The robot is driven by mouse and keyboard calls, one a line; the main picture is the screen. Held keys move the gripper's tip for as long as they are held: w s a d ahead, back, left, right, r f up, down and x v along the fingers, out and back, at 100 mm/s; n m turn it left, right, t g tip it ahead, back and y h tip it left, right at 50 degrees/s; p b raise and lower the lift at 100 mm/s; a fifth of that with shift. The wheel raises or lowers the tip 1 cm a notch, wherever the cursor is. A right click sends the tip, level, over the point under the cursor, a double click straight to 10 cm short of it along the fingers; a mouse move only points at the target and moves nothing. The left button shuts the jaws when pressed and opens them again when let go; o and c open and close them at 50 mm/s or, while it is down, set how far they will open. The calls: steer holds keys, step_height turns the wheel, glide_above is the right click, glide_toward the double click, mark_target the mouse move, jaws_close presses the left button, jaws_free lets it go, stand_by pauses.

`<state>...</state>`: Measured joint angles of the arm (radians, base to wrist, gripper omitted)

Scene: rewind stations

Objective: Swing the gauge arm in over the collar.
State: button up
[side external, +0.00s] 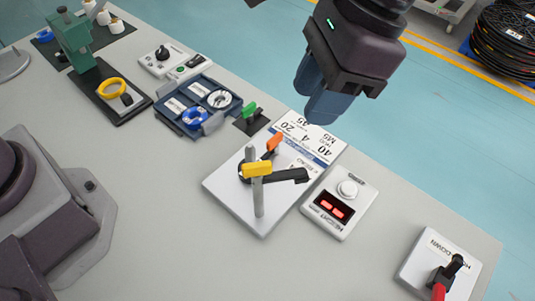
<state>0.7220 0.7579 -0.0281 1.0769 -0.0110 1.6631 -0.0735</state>
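The gauge station is a white plate (226,191) near the middle of the table. I cannot tell for sure which part is the gauge arm. My gripper (316,92) hangs above and behind the station, apart from it. Its blue fingers overlap in this view, so their gap is hidden.
A white box with a red display and round knob (347,188) sits right of the plate. A printed card (308,137) lies behind.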

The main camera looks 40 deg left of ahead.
mark_target(266, 164)
steer(key=x, duration=0.8)
steer(key=a+x, duration=0.1)
steer(key=x, duration=0.3)
steer(key=shift+s+f, duration=0.15)
steer(key=shift+s, duration=0.35)
jaws_close()
